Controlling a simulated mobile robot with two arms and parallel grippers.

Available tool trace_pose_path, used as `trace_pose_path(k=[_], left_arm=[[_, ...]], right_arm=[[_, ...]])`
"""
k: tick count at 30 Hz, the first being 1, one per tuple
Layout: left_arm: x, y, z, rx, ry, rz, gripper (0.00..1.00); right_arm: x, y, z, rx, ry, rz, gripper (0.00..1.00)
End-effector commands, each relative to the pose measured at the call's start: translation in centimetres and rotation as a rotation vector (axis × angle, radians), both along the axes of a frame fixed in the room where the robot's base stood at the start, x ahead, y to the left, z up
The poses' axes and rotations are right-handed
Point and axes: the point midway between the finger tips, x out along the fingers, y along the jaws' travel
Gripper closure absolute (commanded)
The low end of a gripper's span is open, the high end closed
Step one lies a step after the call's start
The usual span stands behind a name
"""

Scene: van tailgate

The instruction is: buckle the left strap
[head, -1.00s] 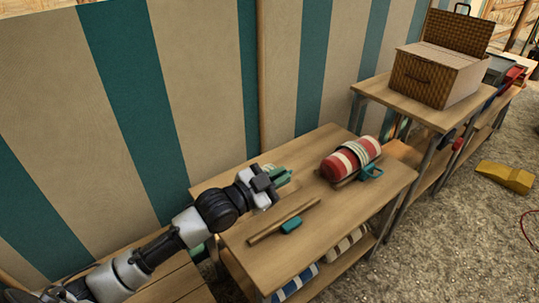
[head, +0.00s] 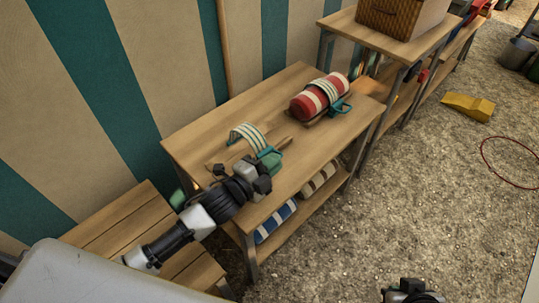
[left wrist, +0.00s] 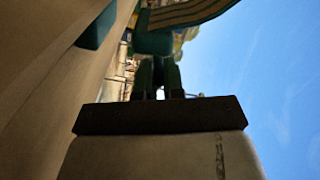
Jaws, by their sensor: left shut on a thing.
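My left gripper (head: 266,168) is shut on a teal buckle piece (head: 270,156) over the front table. A cream-and-green striped strap (head: 246,131) arches up from it. The held teal piece (left wrist: 152,43) and the striped strap (left wrist: 185,12) also show in the left wrist view, beyond the dark fingers (left wrist: 158,78). Another teal block (left wrist: 97,27) sits on the wooden surface there. A brown strip (head: 283,144) lies on the table, partly hidden by my gripper. My right gripper (head: 412,292) shows only partly at the bottom edge; its jaws are unclear.
A red-and-white striped roll (head: 308,101) with a light strap and teal buckle (head: 341,106) lies on the table (head: 212,127). A wicker basket (head: 398,14) stands on the table behind. Gravel at right is mostly open.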

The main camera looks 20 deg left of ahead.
Motion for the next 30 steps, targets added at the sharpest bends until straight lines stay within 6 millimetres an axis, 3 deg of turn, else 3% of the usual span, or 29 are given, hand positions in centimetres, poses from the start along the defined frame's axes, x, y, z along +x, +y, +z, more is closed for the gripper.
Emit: trace_pose_path(k=[17,18,22,30], left_arm=[[-0.12,-0.12,-0.7,0.023,-0.01,0.001,1.0],[-0.11,-0.11,-0.7,0.024,-0.01,0.001,0.86],[-0.09,-0.1,-0.66,0.025,-0.011,0.001,0.67],[-0.11,-0.07,-0.53,0.025,-0.014,0.001,0.66]], right_arm=[[0.5,0.15,0.12,0.006,-0.031,0.002,1.0],[0.5,0.15,0.13,0.006,-0.031,0.002,1.0],[0.51,0.14,0.14,0.006,-0.031,0.002,1.0],[0.51,0.15,0.17,0.006,-0.031,0.002,1.0]])
